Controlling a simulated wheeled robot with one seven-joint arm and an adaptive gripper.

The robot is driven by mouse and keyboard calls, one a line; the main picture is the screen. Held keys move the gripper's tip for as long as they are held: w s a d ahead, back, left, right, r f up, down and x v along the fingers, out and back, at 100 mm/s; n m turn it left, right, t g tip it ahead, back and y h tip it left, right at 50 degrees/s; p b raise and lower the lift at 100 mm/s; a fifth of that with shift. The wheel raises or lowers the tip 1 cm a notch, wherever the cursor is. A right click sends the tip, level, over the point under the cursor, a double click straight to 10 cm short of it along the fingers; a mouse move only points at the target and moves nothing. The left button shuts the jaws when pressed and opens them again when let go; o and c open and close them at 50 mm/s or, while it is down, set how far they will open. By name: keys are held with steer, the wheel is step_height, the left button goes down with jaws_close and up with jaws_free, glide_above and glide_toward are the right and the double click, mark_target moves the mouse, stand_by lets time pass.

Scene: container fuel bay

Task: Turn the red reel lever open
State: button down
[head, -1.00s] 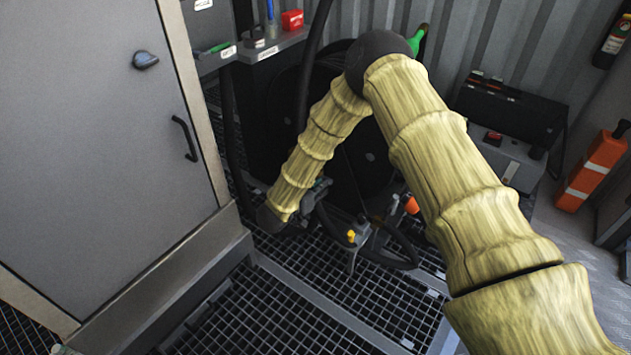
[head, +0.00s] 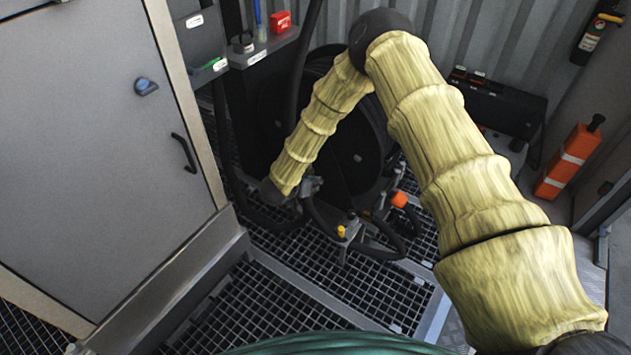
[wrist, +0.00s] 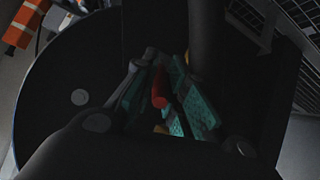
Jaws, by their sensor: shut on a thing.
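The red reel lever (wrist: 160,88) shows in the wrist view as a short red bar between my teal finger pads. My gripper (wrist: 165,78) is shut on it. The black hose reel (wrist: 75,95) fills the left and middle of the wrist view. In the head view the reel (head: 362,150) stands behind my arm. My gripper (head: 308,186) is low at the reel's left side there, partly hidden by my wrist. The lever cannot be made out in the head view, and its exact angle is hard to judge in the dark wrist view.
A fuel nozzle with a yellow part (head: 341,231) and an orange-tipped fitting (head: 399,199) sit close right of my gripper, with black hose around them. A grey cabinet (head: 95,150) stands left. A shelf (head: 262,48) is above. Grated floor (head: 265,310) lies in front.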

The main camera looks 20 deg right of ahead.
steer(key=shift+w+a+r, duration=0.1)
steer(key=shift+w+r, duration=0.05)
steer(key=shift+r, duration=0.05)
steer(key=c, duration=1.4)
jaws_free()
steer(key=shift+f, duration=0.1)
